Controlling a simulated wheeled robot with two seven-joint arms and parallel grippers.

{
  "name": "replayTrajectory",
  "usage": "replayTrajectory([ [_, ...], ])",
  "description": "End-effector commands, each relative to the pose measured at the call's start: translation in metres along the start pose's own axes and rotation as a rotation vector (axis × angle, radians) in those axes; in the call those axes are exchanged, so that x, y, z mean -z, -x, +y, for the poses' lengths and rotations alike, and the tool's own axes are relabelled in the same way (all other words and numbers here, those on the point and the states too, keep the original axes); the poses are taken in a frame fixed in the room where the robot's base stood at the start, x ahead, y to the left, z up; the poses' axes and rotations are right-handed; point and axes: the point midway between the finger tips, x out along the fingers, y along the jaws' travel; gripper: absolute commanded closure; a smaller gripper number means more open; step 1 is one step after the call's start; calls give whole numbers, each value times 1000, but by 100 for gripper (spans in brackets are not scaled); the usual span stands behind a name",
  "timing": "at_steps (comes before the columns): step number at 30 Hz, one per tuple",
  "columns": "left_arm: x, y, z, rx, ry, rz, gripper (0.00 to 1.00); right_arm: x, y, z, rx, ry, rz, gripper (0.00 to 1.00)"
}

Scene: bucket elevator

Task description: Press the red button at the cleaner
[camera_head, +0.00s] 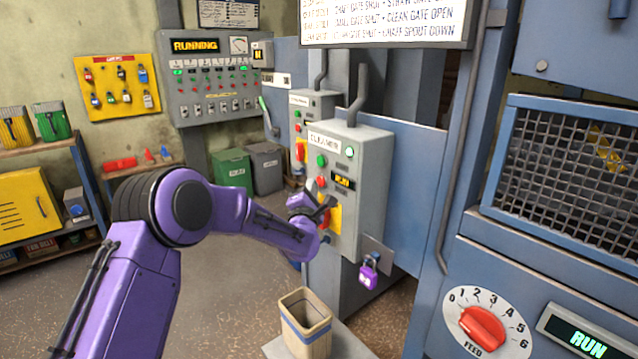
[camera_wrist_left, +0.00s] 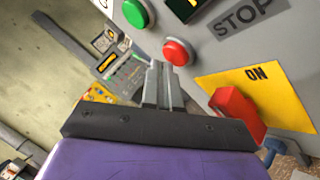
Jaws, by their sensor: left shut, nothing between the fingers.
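The cleaner box (camera_head: 362,200) is a grey control box on a post, with "CLEANER" on its label and a lit "RUN" display. Its red button (camera_head: 321,182) sits below a green button (camera_head: 322,160). In the left wrist view the red button (camera_wrist_left: 178,52) is just beyond and slightly right of my fingertips, beside the word "STOP". My left gripper (camera_head: 328,204) is shut and empty, close in front of the box face. The closed fingers also show in the left wrist view (camera_wrist_left: 161,72). I cannot tell whether they touch the button. My right gripper is not in view.
A red switch handle (camera_wrist_left: 237,112) on a yellow plate (camera_wrist_left: 275,95) is close to the right of my fingers. A purple padlock (camera_head: 368,276) hangs below the box. A bin (camera_head: 306,325) stands underneath. A second control box (camera_head: 312,103) is behind.

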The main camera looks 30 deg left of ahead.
Motion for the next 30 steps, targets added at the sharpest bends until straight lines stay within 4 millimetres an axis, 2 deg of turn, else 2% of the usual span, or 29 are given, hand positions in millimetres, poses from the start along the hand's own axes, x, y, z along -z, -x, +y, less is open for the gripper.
replayTrajectory([
  [30, -6, -7, -6, 0, 0, -1, 100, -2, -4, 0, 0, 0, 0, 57],
])
